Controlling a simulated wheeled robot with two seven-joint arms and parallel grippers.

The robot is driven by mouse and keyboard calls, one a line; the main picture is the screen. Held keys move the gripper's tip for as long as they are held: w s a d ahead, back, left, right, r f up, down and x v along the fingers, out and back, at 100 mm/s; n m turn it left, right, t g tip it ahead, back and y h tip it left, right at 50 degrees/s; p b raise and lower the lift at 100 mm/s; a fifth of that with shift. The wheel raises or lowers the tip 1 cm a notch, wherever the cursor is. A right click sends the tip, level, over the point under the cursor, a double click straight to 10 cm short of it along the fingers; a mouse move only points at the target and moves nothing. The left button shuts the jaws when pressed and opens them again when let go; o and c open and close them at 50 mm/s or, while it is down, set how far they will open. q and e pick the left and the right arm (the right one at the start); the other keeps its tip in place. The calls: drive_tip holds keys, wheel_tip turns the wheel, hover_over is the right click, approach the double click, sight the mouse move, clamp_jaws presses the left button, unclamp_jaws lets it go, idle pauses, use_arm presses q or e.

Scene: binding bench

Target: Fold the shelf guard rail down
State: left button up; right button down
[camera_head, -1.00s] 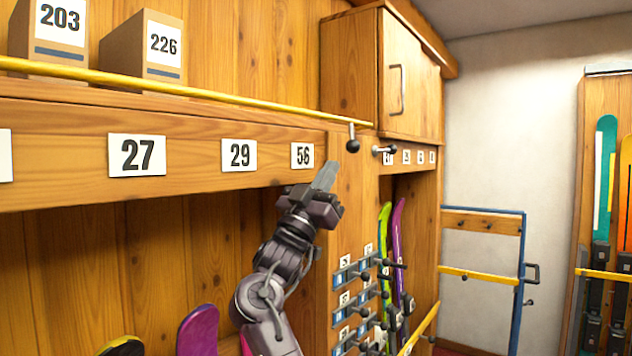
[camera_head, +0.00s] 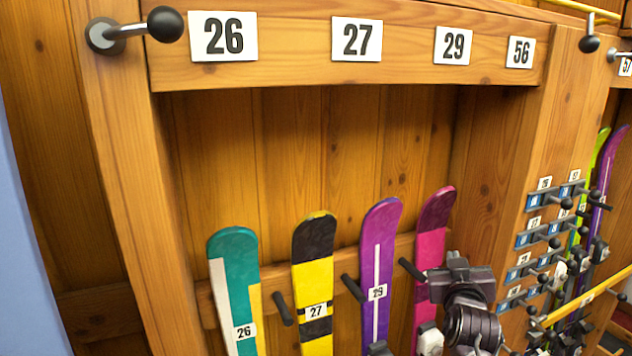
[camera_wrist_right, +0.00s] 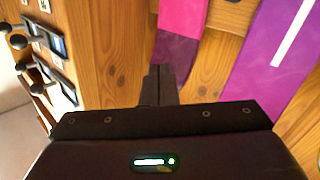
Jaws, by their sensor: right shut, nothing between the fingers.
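The yellow shelf guard rail (camera_head: 570,6) shows only as a short piece at the top right edge of the head view; the rest is out of frame. A rod with a black ball knob (camera_head: 589,43) hangs down from it. My right gripper (camera_head: 455,262) is low in front of the ski bay, by the pink ski (camera_head: 432,240), well below the rail and knob. Its fingers are shut and empty; they also show together in the right wrist view (camera_wrist_right: 160,85). My left gripper is out of view.
A peg with a black ball (camera_head: 165,24) sticks out at the top left post. Skis stand in the bay, including a purple one (camera_head: 380,260) and a yellow one (camera_head: 313,270), with dark pegs between. Labelled hooks (camera_head: 540,235) project at the right.

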drive_tip(key=s+a+f+n+g+y, duration=0.1)
drive_tip(key=s+a+f+g+y, duration=0.15)
drive_tip(key=s+f, duration=0.45)
drive_tip(key=s+a+f+n+g+y, duration=0.1)
drive_tip(key=s+a+f+g+y, duration=0.2)
drive_tip(key=s+f, duration=0.45)
drive_tip(key=s+a+f+g, duration=0.1)
drive_tip(key=s+f+g, duration=0.35)
drive_tip(key=s, duration=0.45)
drive_tip(key=s+a+f+g, duration=0.25)
drive_tip(key=s+f, duration=0.25)
drive_tip(key=s, duration=0.4)
wheel_tip(320, 180, down, 30)
drive_tip(key=s+g, duration=0.2)
drive_tip(key=s, duration=0.1)
drive_tip(key=s+d+f, duration=0.2)
drive_tip(key=s+f, duration=0.7)
drive_tip(key=s+d+f+n+g, duration=0.1)
drive_tip(key=s+d+f, duration=0.1)
drive_tip(key=s+f, duration=0.7)
drive_tip(key=shift+s+d+h, duration=0.15)
drive_tip(key=shift+s+h, duration=0.3)
drive_tip(key=shift+s, duration=0.05)
drive_tip(key=shift+g, duration=0.25)
